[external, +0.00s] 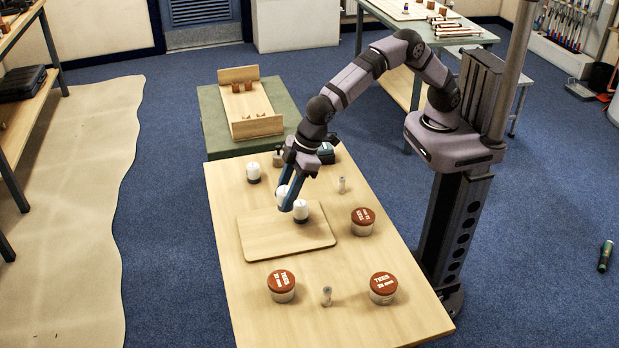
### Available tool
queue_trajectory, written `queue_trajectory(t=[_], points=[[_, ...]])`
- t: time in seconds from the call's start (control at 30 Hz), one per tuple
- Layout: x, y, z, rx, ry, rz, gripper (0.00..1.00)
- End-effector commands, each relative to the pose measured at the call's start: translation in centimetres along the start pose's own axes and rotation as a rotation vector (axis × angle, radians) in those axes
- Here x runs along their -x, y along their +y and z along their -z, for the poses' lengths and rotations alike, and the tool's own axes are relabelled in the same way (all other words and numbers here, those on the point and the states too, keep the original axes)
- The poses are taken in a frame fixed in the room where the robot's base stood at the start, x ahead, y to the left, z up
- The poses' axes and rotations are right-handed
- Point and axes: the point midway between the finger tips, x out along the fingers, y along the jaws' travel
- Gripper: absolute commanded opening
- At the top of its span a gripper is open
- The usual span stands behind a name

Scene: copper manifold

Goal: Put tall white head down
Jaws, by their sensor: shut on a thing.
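My gripper (288,199), with blue fingers, is low over the wooden board (285,245) near its back edge. It is shut on a white head (281,191), which the fingers partly hide. I cannot tell whether this head touches the board. A second white head (301,208) with a dark base stands upright on the board, close to the right of the fingers. A third white head (253,170) with a dark base stands upright on the table, behind and left of the board. Which head is tallest is hard to tell.
Tubs with brown lids stand right of the board (363,220) and in front of it (281,285), (383,287). Small pale fittings stand at the right (341,185) and front (326,296). A dark item (325,152) lies behind my gripper. The board's front half is clear.

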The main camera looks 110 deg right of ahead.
Motion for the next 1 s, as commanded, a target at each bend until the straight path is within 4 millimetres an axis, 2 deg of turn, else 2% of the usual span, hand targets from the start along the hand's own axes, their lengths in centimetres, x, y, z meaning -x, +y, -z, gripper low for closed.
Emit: queue_trajectory(t=[0.4, 0.77, 1.0], points=[[-4.9, 0.0, -2.1, -0.001, -0.002, -0.001, 0.12], [-6.1, 0.0, -2.6, 0.000, -0.001, -0.001, 0.12], [-8.6, 0.0, -3.6, -0.001, -0.003, -0.001, 0.12]])
